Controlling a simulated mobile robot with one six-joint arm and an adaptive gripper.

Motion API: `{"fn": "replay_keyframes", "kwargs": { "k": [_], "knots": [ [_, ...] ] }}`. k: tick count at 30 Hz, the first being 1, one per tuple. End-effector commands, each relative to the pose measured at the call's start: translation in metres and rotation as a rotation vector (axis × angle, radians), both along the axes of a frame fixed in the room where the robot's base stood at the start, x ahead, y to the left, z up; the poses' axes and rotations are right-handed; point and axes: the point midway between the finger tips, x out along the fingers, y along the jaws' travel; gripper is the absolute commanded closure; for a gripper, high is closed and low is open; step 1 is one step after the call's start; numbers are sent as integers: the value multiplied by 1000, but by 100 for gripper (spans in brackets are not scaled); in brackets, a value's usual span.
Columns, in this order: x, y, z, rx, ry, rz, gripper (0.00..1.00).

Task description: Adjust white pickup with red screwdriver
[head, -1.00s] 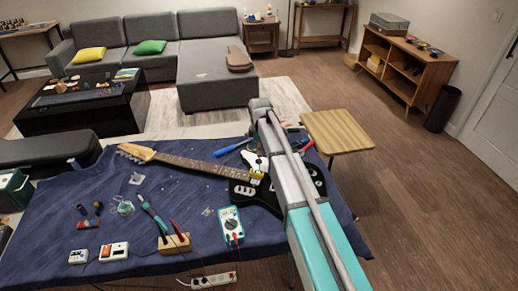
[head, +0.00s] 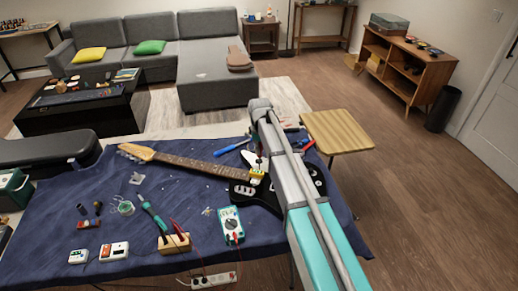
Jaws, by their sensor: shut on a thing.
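The black electric guitar (head: 264,193) lies on the blue cloth, its neck pointing up-left. A white pickup (head: 243,190) shows on its body just left of my arm; other parts of the body are covered by the arm. My gripper (head: 259,164) is small and mostly hidden by my forearm, low over the guitar body near the neck end.
A blue-handled tool (head: 232,147) lies above the neck. A multimeter (head: 231,224), a wooden block with a soldering tool (head: 174,243) and a power strip (head: 213,280) stand in front. A wooden stool (head: 337,132) stands right of the table.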

Motion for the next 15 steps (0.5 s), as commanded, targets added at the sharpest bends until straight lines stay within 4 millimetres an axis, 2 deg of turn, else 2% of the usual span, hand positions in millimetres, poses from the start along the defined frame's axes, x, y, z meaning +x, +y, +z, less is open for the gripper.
{"fn": "replay_keyframes", "kwargs": {
  "k": [15],
  "knots": [
    [-1, 0, 0, -1, 1, -50, 100]
  ]
}}
